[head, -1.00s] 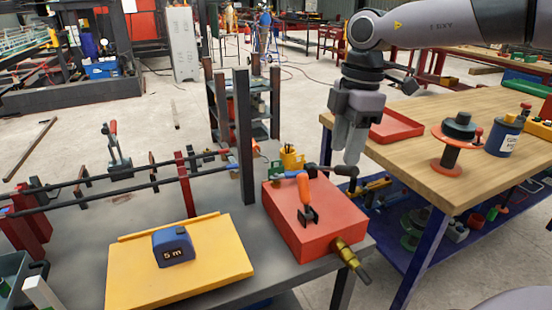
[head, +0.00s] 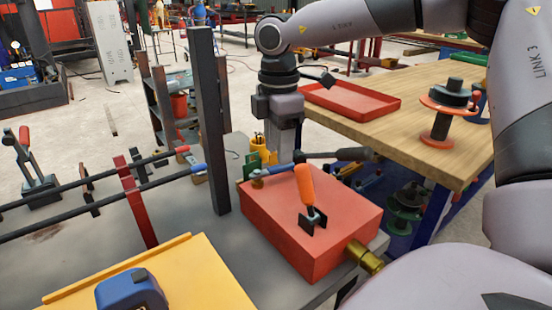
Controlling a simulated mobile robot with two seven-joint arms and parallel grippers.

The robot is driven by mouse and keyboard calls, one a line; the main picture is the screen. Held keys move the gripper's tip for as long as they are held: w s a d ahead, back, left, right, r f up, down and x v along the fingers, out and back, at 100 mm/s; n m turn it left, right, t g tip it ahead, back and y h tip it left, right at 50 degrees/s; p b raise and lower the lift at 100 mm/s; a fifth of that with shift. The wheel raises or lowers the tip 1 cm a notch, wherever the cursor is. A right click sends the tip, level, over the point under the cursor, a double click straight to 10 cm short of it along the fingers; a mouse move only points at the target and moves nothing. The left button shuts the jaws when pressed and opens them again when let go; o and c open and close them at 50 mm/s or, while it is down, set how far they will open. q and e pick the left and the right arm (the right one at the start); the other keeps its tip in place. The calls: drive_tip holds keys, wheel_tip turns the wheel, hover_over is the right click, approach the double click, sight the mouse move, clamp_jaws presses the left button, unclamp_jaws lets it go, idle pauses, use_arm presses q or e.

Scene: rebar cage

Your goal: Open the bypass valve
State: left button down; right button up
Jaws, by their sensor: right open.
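A red box (head: 322,234) stands on the grey bench. An upright orange-handled lever (head: 304,186) rises from a dark bracket on its top. A dark bar handle (head: 335,155) lies roughly level along the box's back edge, with a small brass piece (head: 258,180) near its left end. A brass fitting (head: 364,257) sticks out of the box's front right. No label shows which of these is the bypass valve. My right gripper (head: 284,148) is open and points down behind the box, near the bar's left part; its fingertips are partly hidden. My left gripper is out of view.
A dark upright post (head: 207,125) stands left of the box. A blue tape measure (head: 132,292) lies on a yellow board (head: 205,281). Rebars run along the left. A wooden table (head: 405,120) with a red tray (head: 350,101) stands behind on the right.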

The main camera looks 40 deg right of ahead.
sight(278, 168)
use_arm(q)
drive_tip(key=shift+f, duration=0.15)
use_arm(e)
drive_tip(key=shift+f, duration=1.65)
